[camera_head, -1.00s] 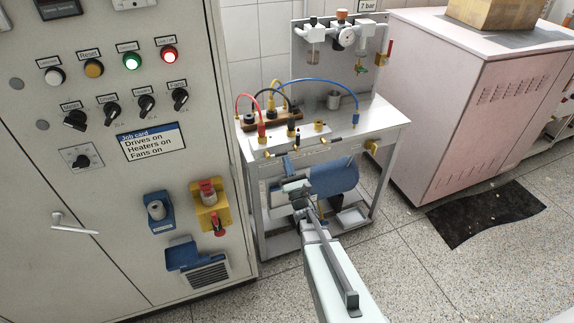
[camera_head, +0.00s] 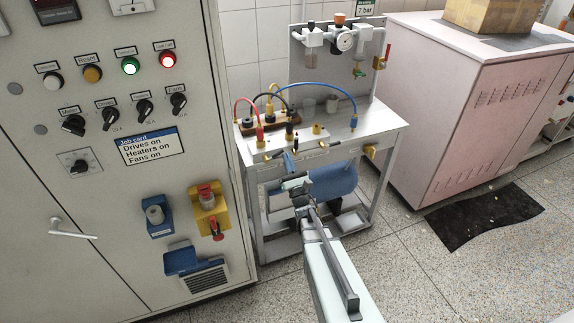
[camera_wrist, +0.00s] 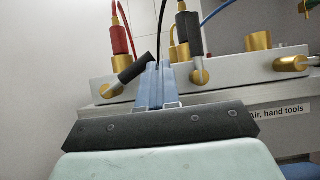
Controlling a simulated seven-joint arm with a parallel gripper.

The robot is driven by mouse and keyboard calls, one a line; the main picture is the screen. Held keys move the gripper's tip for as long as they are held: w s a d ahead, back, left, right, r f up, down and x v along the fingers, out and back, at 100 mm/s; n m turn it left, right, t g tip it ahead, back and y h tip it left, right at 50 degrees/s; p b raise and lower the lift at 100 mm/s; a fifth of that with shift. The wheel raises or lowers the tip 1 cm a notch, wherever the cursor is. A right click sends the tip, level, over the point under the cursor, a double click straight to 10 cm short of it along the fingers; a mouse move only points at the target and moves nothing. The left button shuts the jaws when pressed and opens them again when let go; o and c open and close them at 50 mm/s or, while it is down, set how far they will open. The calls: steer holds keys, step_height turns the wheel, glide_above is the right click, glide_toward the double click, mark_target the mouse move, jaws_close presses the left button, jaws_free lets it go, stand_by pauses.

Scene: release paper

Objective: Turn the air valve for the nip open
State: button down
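Several brass valves line the front of the steel bench. In the wrist view, the left valve (camera_wrist: 108,90) has a black lever (camera_wrist: 137,68) slanting up to the right. The middle valve (camera_wrist: 198,76) has a black lever (camera_wrist: 188,34) standing upright. Another brass valve (camera_wrist: 293,63) is at the right, above the label "Air, hand tools" (camera_wrist: 278,112). My gripper (camera_wrist: 159,66) has its blue fingers together, pointing at the bench front between the left and middle valves. The left lever's end is close beside the fingertips; contact is unclear. In the head view my gripper (camera_head: 288,160) is at the bench front. No nip label is readable.
The steel bench (camera_head: 385,125) carries red, black, yellow and blue hoses and a back panel with a gauge (camera_head: 344,41). A grey control cabinet (camera_head: 110,205) stands left, a pink cabinet (camera_head: 450,130) right. A blue tank (camera_head: 332,181) is under the bench. The floor in front is open.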

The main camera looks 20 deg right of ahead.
steer(key=a+r+n+y, duration=0.3)
steer(key=r+n+y, duration=0.1)
steer(key=r+n, duration=0.1)
steer(key=shift+r+g, duration=0.35)
steer(key=shift+g, duration=0.05)
stand_by(0.4)
steer(key=shift+n, duration=0.3)
stand_by(0.4)
